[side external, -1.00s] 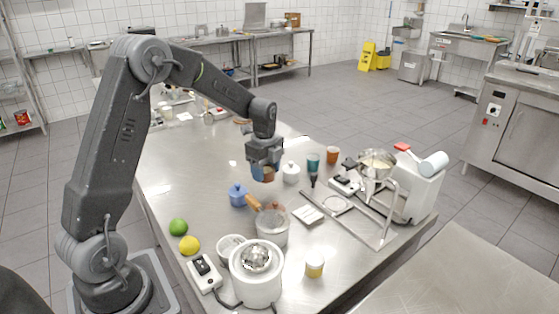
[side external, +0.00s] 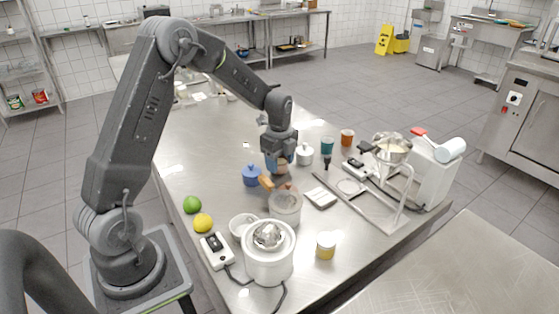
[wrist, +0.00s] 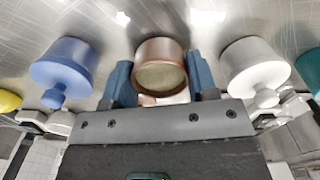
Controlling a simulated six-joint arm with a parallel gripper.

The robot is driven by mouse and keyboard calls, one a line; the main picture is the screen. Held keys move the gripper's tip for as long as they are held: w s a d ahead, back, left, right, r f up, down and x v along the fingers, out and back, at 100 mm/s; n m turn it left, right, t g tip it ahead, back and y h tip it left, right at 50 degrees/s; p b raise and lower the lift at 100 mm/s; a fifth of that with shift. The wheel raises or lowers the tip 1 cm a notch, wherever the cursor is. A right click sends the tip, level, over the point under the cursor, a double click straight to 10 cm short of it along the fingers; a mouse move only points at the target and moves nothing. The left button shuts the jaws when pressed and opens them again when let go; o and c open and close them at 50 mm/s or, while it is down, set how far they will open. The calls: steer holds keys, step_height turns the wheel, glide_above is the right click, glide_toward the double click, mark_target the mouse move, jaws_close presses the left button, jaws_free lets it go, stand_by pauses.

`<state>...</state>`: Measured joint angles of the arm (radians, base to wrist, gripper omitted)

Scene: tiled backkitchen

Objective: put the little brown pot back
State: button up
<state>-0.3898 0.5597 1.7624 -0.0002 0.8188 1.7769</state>
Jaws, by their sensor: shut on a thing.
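My gripper (side external: 279,166) is shut on the little brown pot (wrist: 160,48), with one blue finger on each side of it. In the wrist view the pot's round, paler end faces the camera. In the side view the fingers hide most of the pot (side external: 283,168). It is low at the counter, between a blue lidded pot (side external: 251,176) and a white lidded pot (side external: 305,156). Both neighbours stand apart from the fingers. I cannot tell whether the brown pot touches the counter.
A pan (side external: 286,208) with a wooden handle is just in front of my gripper. A white juicer (side external: 269,258), lime (side external: 192,204) and lemon (side external: 203,223) are nearer the camera.

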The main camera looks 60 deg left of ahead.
steer(key=shift+f, duration=0.15)
stand_by(0.3)
steer(key=o, duration=1.5)
steer(key=shift+r, duration=3.5)
